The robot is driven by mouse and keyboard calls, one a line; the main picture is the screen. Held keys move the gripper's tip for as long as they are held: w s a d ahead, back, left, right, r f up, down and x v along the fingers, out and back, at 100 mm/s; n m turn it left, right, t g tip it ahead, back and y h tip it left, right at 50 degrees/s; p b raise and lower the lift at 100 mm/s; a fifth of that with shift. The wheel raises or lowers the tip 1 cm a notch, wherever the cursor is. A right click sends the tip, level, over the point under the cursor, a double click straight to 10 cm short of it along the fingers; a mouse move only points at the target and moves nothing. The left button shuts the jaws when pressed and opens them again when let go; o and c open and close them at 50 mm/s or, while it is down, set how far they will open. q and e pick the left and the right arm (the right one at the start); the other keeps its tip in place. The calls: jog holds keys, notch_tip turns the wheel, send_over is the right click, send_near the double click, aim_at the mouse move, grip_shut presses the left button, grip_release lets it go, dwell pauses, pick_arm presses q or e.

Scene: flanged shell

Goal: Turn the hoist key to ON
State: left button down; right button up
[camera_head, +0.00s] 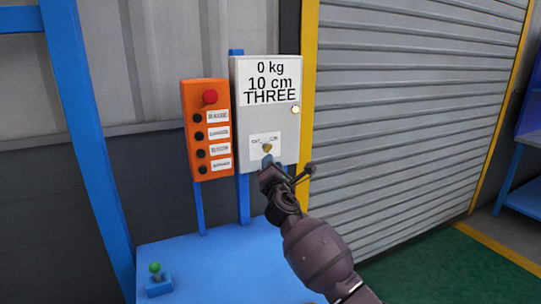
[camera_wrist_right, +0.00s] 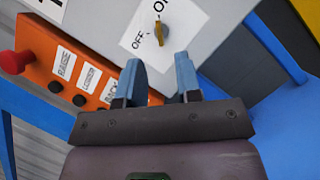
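The yellow hoist key (camera_head: 267,147) sits on a white label on the front of the grey box (camera_head: 286,130). In the right wrist view the key (camera_wrist_right: 160,33) stands out from its label, with OFF readable beside it and a second word cut off at the top edge. My right gripper (camera_head: 268,163) is just below the key in the head view. In the right wrist view its two blue fingers (camera_wrist_right: 158,68) are apart, with nothing between them, and the key is just beyond the tips. My left gripper is not in view.
An orange button panel (camera_head: 206,130) with a red knob (camera_head: 210,97) stands left of the box. A blue table (camera_head: 215,262) with a green-topped joystick (camera_head: 155,268) lies below. A yellow post (camera_head: 307,90) and a roller shutter (camera_head: 410,110) are to the right.

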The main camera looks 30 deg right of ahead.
jog(key=shift+v, duration=1.85)
jog(key=shift+f, duration=0.1)
